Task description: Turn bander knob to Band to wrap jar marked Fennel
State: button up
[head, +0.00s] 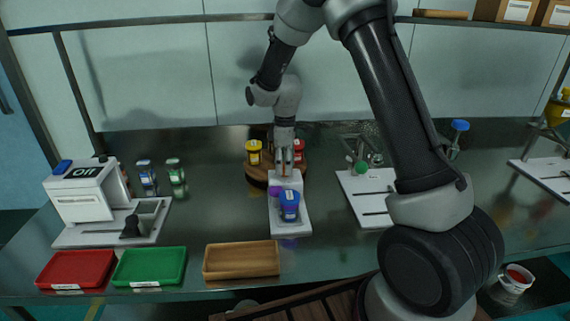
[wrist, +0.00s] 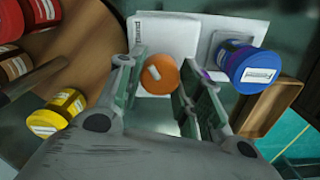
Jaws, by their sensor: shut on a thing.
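My gripper (head: 285,158) points down at the back end of a narrow white device (head: 292,228) in the middle of the bench. In the wrist view its fingers (wrist: 161,80) are shut on an orange round knob (wrist: 160,74) with a white pointer mark. A blue-lidded jar (head: 289,206) stands upright on the front of the device, and it also shows in the wrist view (wrist: 248,67). A small purple part (head: 275,192) is beside it, mostly hidden in the wrist view.
Behind my gripper, a round wooden stand (wrist: 88,58) holds several jars, including a yellow one (head: 253,151). A white machine marked "Off" (head: 83,190) stands left, near two jars. Red (head: 75,268), green (head: 150,266) and wooden (head: 241,260) trays line the front edge.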

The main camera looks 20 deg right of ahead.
dwell(0.3)
jog(key=o, duration=1)
jog(key=shift+o, duration=0.2)
notch_tip(320, 180, up, 12)
